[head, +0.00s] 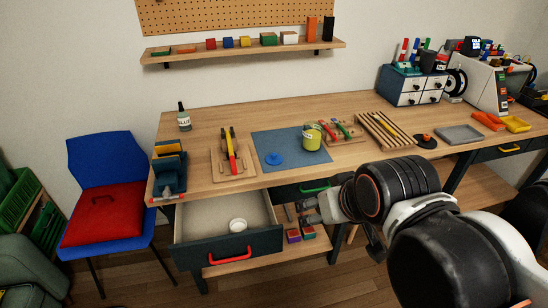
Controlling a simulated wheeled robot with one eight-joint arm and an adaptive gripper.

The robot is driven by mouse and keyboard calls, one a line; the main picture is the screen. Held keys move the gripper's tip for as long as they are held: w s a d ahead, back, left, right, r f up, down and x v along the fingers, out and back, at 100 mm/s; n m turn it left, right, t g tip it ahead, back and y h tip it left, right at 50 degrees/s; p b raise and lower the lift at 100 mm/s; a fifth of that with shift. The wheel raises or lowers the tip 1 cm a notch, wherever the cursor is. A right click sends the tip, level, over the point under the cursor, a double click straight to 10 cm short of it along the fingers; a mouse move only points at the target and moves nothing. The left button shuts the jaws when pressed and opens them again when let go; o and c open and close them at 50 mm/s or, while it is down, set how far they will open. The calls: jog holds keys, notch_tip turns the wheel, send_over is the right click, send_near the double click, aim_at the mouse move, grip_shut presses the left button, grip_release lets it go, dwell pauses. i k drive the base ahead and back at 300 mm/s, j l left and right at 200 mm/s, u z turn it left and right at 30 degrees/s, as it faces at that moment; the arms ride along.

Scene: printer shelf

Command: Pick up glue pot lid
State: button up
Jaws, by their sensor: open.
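A yellow-green pot (312,138) stands on the mat to the right of the lid. My gripper (300,212) is open, in front of the bench's front edge and right of the open drawer. It is below and to the right of the lid in the picture, apart from it. Its fingers are small and partly hard to make out.
A drawer (228,242) with a red handle stands open, holding a white round dish (238,225). A wooden tool board (222,172) lies left of the mat, and a slatted wooden rack (384,130) stands to its right. A blue chair (100,160) is at left.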

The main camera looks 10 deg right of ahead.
aim_at(273, 159)
jog(key=i, duration=0.95)
